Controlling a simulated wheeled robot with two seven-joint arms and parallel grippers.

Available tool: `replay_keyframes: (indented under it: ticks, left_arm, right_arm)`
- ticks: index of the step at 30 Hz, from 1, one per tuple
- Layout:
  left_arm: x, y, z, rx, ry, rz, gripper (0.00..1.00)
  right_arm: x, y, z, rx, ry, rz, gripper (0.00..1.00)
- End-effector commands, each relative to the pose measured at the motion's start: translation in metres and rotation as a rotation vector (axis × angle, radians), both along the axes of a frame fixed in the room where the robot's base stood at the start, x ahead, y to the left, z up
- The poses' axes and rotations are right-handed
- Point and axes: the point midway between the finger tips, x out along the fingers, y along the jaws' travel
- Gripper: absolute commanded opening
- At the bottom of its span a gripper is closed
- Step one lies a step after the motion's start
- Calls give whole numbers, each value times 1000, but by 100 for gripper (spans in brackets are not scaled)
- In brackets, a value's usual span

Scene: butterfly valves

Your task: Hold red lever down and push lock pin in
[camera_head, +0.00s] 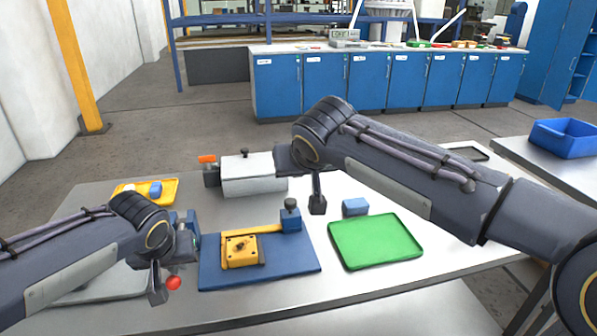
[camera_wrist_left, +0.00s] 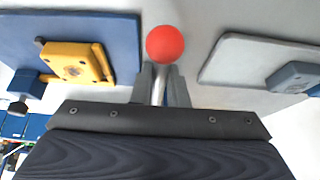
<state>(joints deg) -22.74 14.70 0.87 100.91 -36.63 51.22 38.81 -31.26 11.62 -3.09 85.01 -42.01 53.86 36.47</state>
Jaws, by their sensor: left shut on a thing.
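The red lever is a thin metal rod with a red ball (camera_head: 173,283) on its end, near the table's front left. In the left wrist view, the ball (camera_wrist_left: 165,44) sits just beyond my left gripper (camera_wrist_left: 160,85), whose fingers are shut on the rod. My left gripper (camera_head: 158,291) also shows in the head view, low over the table. The blue fixture (camera_head: 190,237) beside it is partly hidden by my left arm. I cannot pick out the lock pin for certain. My right gripper (camera_head: 317,205) points down behind the blue board, apart from the lever; its finger gap is unclear.
A blue board (camera_head: 300,265) carries a yellow block (camera_head: 241,251) and a blue post with a dark knob (camera_head: 290,203). A green tray (camera_head: 375,240) and a blue block (camera_head: 355,207) lie right. A pale box (camera_head: 250,175) and a yellow tray (camera_head: 130,188) stand behind.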

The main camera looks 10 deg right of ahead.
Motion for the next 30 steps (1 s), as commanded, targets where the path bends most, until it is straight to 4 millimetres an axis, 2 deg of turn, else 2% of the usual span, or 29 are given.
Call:
replay_keyframes:
  ticks: [2,3,8,19,30]
  left_arm:
    - [-1,0,-1,1,4,0,0]
    - [-1,0,-1,1,4,0,19]
    - [0,0,-1,0,2,0,40]
    - [0,0,4,0,0,0,40]
    - [0,0,33,-1,-2,0,40]
  right_arm:
    - [0,0,0,0,0,0,0]
    - [0,0,0,0,0,0,0]
    - [0,0,0,0,0,0,0]
    - [0,0,3,0,0,0,0]
    - [0,0,25,0,0,0,0]
